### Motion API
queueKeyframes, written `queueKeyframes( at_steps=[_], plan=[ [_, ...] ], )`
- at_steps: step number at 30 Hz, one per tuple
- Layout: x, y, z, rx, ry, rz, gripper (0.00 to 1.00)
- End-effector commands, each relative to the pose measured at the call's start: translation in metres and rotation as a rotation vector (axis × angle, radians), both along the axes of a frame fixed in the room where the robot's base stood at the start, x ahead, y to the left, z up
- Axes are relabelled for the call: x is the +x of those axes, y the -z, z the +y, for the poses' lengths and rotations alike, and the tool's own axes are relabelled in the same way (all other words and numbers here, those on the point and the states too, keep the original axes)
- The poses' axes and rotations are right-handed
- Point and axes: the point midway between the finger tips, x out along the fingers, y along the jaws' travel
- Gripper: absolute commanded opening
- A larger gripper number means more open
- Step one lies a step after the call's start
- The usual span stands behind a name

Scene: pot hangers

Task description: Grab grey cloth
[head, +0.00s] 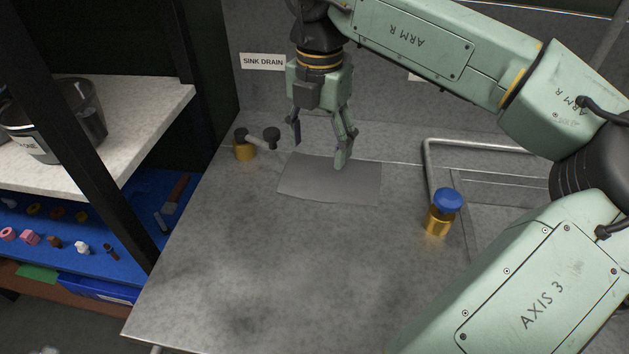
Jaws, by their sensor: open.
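The grey cloth (325,187) lies flat on the grey counter, a thin, roughly rectangular sheet. My gripper (319,155) points down over the cloth's far edge, with its fingers spread apart and nothing between them. The right fingertip appears at or just above the cloth. The left finger is higher in the picture, near the cloth's far left corner. I cannot tell whether either finger touches the cloth.
A brass fitting with a dark handle (245,150) stands left of the cloth. A shelf with a dark post (95,140) is at left. The front counter (280,270) is clear.

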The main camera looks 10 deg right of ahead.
Motion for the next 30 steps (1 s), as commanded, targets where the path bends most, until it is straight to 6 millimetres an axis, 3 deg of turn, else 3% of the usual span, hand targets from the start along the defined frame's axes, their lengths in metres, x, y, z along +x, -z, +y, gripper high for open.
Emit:
queueKeyframes(
  at_steps=[8, 19, 24, 30],
  plan=[
    [0.000, 0.030, 0.000, 0.001, 0.000, 0.001, 0.67],
    [0.000, 0.087, 0.000, -0.001, 0.001, 0.000, 0.67],
    [0.000, 0.098, 0.000, -0.001, 0.001, -0.001, 0.67],
    [0.000, 0.097, 0.000, 0.000, 0.000, 0.000, 0.67]
  ],
)
